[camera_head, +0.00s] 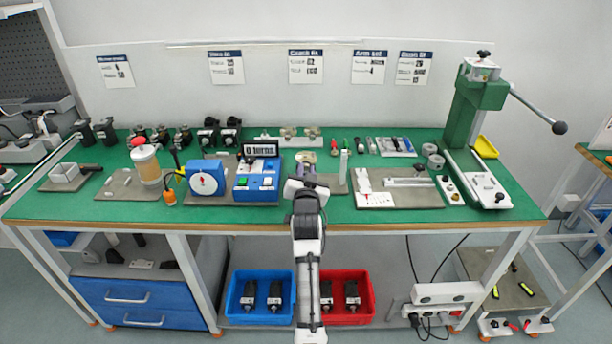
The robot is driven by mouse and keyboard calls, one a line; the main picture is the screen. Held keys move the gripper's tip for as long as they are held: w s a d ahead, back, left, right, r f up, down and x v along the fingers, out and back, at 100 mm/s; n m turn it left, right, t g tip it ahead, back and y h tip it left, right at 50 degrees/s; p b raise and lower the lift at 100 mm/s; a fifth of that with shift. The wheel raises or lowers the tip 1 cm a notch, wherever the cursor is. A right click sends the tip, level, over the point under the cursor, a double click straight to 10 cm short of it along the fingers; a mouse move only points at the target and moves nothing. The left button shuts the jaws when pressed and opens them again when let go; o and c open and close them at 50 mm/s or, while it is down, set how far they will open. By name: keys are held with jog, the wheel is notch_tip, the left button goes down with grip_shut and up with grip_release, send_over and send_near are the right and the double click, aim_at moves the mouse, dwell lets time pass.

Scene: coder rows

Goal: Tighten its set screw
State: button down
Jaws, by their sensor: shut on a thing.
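My arm reaches up from the bottom middle of the head view, and my gripper (307,175) is over the front middle of the green bench. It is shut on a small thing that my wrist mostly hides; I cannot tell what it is. A pale round part (306,158) shows just beyond the gripper, over a grey mat (333,187); whether they touch is unclear. No set screw can be made out at this size. A blue box with a small display reading "0 turns" (261,149) stands just left of my gripper.
A blue box with a white dial (206,182) stands further left. A slim upright white tool (343,166) is close right of my gripper. A green lever press (477,110) stands at the right end. Blue (251,318) and red bins (350,318) with black parts sit below the bench (400,217).

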jog(key=m+b, duration=0.1)
jog(key=m, duration=0.5)
jog(key=shift+m, duration=0.3)
jog(key=m, duration=0.5)
jog(key=shift+f+b, duration=0.1)
jog(key=shift+b, duration=0.25)
jog(key=m, duration=0.6)
jog(key=shift+m, duration=0.4)
jog(key=m, duration=0.5)
jog(key=shift+f+m+p, duration=0.15)
jog(key=shift+m+p, duration=0.15)
jog(key=shift+p, duration=0.1)
jog(key=c, duration=1.3)
grip_release()
jog(key=shift+s, duration=0.1)
